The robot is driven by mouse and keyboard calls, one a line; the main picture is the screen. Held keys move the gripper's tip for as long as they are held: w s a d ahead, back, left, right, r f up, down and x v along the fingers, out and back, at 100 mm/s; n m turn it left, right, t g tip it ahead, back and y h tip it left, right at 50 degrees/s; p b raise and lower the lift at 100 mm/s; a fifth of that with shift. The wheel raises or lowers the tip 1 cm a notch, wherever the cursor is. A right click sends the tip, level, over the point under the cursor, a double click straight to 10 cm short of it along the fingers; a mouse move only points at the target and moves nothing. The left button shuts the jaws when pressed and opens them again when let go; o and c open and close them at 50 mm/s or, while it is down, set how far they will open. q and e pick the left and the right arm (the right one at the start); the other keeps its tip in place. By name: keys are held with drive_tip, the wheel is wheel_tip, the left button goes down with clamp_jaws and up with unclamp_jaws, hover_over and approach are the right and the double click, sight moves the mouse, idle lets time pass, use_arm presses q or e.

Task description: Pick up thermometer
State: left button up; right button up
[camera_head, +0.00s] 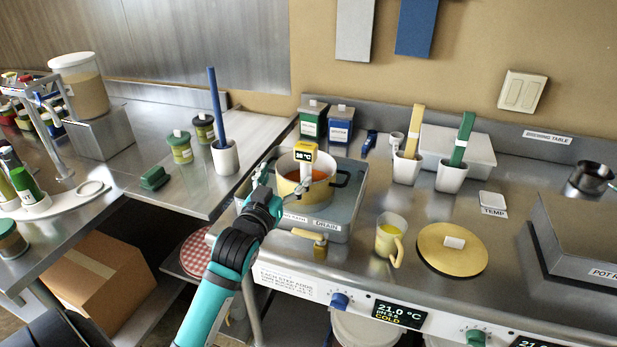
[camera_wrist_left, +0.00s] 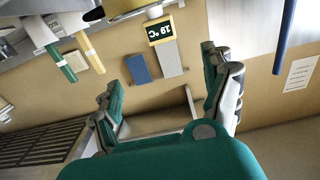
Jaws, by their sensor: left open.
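The thermometer (camera_head: 305,151) has a yellow head with a dark display. It stands upright in a cream pot (camera_head: 289,187) of reddish-orange liquid, and its lower part is hidden. My left gripper (camera_head: 282,190) is at the front of the pot, below the thermometer's head in the picture. In the wrist view its two fingers (camera_wrist_left: 161,72) are spread with nothing between them. My right gripper is in neither view.
The pot sits in a grey metal tray (camera_head: 337,222) marked DRAIN. A blue-handled brush in a white cup (camera_head: 225,158) stands left. White cups with yellow (camera_head: 406,168) and green (camera_head: 451,176) tools stand right. A yellow jug (camera_head: 391,236) and round lid (camera_head: 452,249) stand front right.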

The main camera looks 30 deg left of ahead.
sight(303, 150)
use_arm(q)
drive_tip(key=p+x, duration=0.2)
drive_tip(key=x, duration=1)
drive_tip(key=p+x, duration=0.1)
drive_tip(key=x, duration=0.3)
drive_tip(key=shift+a+f, duration=0.25)
drive_tip(key=shift+a, duration=0.05)
drive_tip(key=shift+w+f, duration=0.1)
drive_tip(key=shift+w, duration=0.15)
drive_tip(key=shift+s, duration=0.1)
drive_tip(key=shift+c, duration=0.3)
drive_tip(key=c, duration=1.3)
clamp_jaws()
